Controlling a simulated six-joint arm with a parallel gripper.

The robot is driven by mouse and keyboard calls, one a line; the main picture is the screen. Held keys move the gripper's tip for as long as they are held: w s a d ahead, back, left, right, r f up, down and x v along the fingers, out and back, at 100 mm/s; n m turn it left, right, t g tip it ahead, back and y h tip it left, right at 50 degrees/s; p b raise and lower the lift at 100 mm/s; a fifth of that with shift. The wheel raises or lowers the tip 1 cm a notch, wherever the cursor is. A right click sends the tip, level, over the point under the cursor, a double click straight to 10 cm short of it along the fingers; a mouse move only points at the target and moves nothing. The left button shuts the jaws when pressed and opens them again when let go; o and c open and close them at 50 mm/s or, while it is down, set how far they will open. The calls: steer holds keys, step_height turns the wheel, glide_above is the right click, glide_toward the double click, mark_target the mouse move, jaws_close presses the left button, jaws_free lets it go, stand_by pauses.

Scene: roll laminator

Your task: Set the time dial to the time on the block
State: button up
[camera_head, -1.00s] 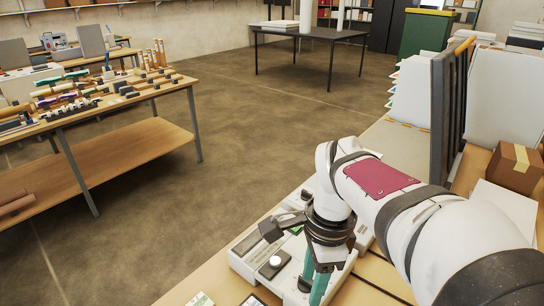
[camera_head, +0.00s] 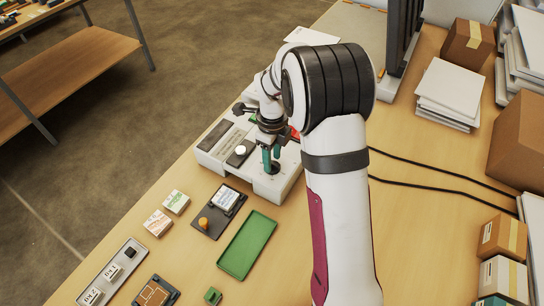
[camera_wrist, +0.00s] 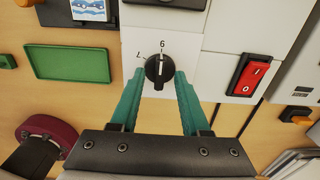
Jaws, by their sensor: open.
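A black dial (camera_wrist: 158,71) with a white pointer line sits on the white machine (camera_wrist: 214,46). In the wrist view its pointer is roughly toward the printed "6", and another mark is printed at its upper left. My gripper (camera_wrist: 157,76) is open, with one teal fingertip on each side of the dial; contact cannot be told. In the head view my gripper (camera_head: 271,163) points down over the machine's front corner. A block with a printed blue-and-white face (camera_head: 225,198) sits on a dark plate (camera_head: 209,221); its writing is too small to read.
A red rocker switch (camera_wrist: 247,74) lies right of the dial. A white round knob (camera_head: 241,150) is on the machine. A green tray (camera_head: 248,245) and two printed blocks (camera_head: 158,222) (camera_head: 176,201) lie in front. Boxes (camera_head: 502,238) line the right side.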

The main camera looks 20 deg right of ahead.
steer(key=shift+f, duration=0.35)
jaws_close()
